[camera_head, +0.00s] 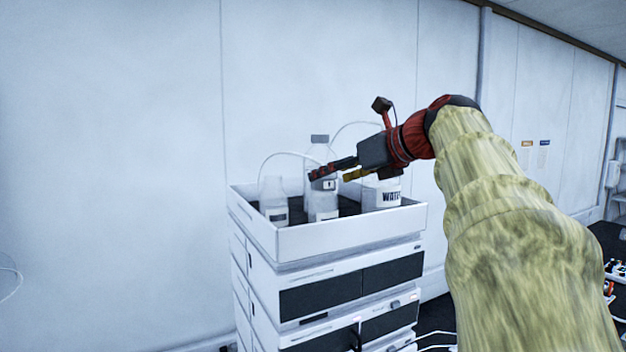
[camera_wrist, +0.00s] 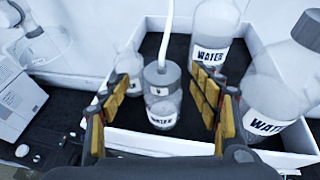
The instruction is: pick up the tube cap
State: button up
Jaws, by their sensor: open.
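The tube cap (camera_wrist: 161,77) is a grey cap with a small dark mark, on a small clear bottle (camera_wrist: 162,114) labelled WATER. A white tube rises from its top. My gripper (camera_wrist: 165,88) is open, with its yellow-padded fingers on either side of the cap in the wrist view and nothing held between them. In the head view my gripper (camera_head: 325,174) is at the tray, and the cap (camera_head: 328,185) shows just below the fingers, partly hidden by them. I cannot tell whether the fingers are level with the cap.
Other clear bottles stand close by in the white tray (camera_head: 345,240): a tall capped one (camera_wrist: 215,45) behind, a large one (camera_wrist: 280,98) at right and a small one (camera_wrist: 128,65) at left. The tray tops a stack of instrument modules (camera_head: 335,290) near the wall.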

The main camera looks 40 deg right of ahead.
jog(key=p+x, duration=0.1)
jog(key=x, duration=0.4)
jog(key=shift+w+d+r, duration=0.1)
jog(key=shift+d+r, duration=0.05)
jog(key=shift+d, duration=0.05)
jog(key=c, duration=1.3)
